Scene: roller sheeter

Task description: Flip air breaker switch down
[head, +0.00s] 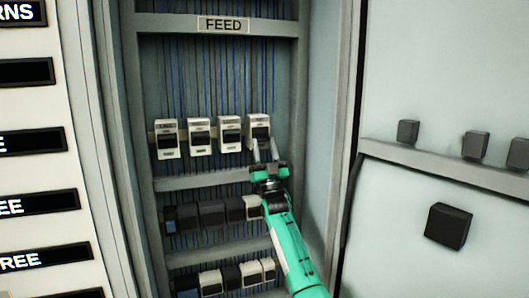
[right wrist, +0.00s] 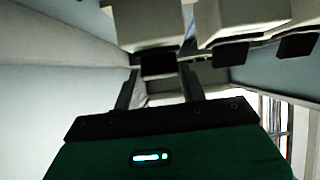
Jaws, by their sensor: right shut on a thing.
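Four white breakers stand in a row under the FEED sign, and their small labels are too blurred to read, so I cannot tell which is named air. My right gripper (head: 264,152) is at the lower front of the rightmost breaker (head: 251,120), reaching up from below. In the right wrist view its two fingers (right wrist: 159,88) stand on either side of the black switch (right wrist: 158,64) under a pale breaker body (right wrist: 150,25), shut on it. The exact tilt of that switch is hard to tell. My left gripper is not in view.
The other breakers, such as the leftmost one (head: 166,126), stand close by on the left. Lower shelves hold rows of black and white breakers (head: 212,213). The cabinet's right side wall (head: 315,150) and an open door with dark knobs (head: 448,225) are on the right.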

